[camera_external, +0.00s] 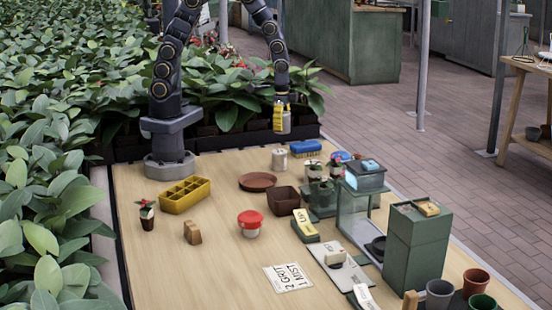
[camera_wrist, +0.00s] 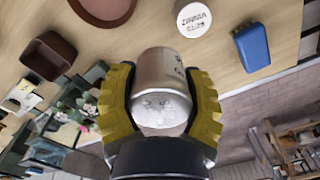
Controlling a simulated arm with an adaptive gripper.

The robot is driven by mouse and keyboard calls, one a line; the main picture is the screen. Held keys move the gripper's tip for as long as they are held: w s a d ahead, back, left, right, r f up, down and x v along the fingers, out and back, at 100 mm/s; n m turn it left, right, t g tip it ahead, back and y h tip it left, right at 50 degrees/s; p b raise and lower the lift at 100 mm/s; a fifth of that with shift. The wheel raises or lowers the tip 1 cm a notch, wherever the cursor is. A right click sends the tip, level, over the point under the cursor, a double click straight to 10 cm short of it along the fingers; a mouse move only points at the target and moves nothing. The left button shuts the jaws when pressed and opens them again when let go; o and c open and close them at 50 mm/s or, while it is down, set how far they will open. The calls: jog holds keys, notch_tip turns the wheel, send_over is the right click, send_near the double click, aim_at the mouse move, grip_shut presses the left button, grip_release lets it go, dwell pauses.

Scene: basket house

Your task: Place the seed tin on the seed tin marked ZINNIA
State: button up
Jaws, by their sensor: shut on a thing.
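My gripper (camera_external: 282,115) hangs above the far part of the wooden table. Its yellow fingers are shut on a pale metallic seed tin (camera_wrist: 160,95), gripped on both sides in the wrist view. The held tin also shows in the external view (camera_external: 285,126), clear of the table. The seed tin marked ZINNIA (camera_wrist: 195,18) stands upright on the table, with its lettered lid facing up. In the external view this tin (camera_external: 279,159) is below my gripper. The two tins are apart.
A blue brush (camera_external: 305,147) lies right of the ZINNIA tin. A brown saucer (camera_external: 257,182) and a square brown pot (camera_external: 284,200) are nearer the camera. A yellow tray (camera_external: 185,194) is at the left. Glass cases and plants crowd the right.

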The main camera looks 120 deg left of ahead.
jog(key=n, duration=0.2)
send_over(279, 151)
notch_tip(279, 151, down, 8)
jog(key=shift+d+r, duration=0.1)
dwell(0.3)
jog(key=o, duration=1.1)
jog(key=shift+o, duration=0.2)
